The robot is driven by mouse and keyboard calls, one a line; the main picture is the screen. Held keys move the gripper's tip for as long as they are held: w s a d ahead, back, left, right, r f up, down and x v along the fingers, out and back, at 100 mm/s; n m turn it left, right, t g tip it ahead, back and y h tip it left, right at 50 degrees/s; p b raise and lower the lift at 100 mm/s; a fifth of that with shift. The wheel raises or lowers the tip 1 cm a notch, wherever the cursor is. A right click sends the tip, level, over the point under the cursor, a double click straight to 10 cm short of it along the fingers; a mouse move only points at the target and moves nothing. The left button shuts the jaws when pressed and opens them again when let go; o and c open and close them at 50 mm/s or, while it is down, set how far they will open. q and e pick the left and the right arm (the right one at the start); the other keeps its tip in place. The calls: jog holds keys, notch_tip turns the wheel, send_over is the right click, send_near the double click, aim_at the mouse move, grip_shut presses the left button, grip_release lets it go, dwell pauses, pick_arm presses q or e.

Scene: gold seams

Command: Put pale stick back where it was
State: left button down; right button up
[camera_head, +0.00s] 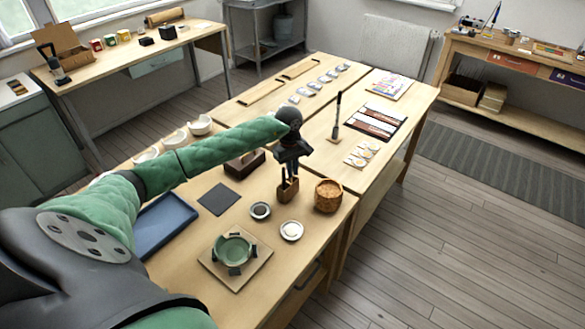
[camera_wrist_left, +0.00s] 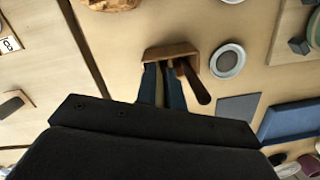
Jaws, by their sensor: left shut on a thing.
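A small wooden holder (camera_head: 288,190) stands on the near table, and it also shows in the wrist view (camera_wrist_left: 172,50). My left gripper (camera_head: 289,176) points down at the holder, with its fingertips at the holder's opening. In the wrist view its two dark fingers (camera_wrist_left: 163,82) are closed around a thin piece, the pale stick, which is mostly hidden between them. A dark brown stick (camera_wrist_left: 196,84) leans out of the holder beside the fingers. Whether the pale stick's lower end is inside the holder cannot be told. My right gripper is not in view.
A cork-coloured pot (camera_head: 328,196) stands right of the holder. Two small round dishes (camera_head: 291,230) (camera_head: 260,211) lie in front. A green bowl (camera_head: 235,250) sits on a board. A dark square mat (camera_head: 218,199) and a blue tray (camera_head: 165,226) are left.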

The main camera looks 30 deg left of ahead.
pick_arm(q)
jog(key=shift+f, duration=0.15)
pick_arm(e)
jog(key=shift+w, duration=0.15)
pick_arm(q)
jog(key=c, duration=1.8)
grip_release()
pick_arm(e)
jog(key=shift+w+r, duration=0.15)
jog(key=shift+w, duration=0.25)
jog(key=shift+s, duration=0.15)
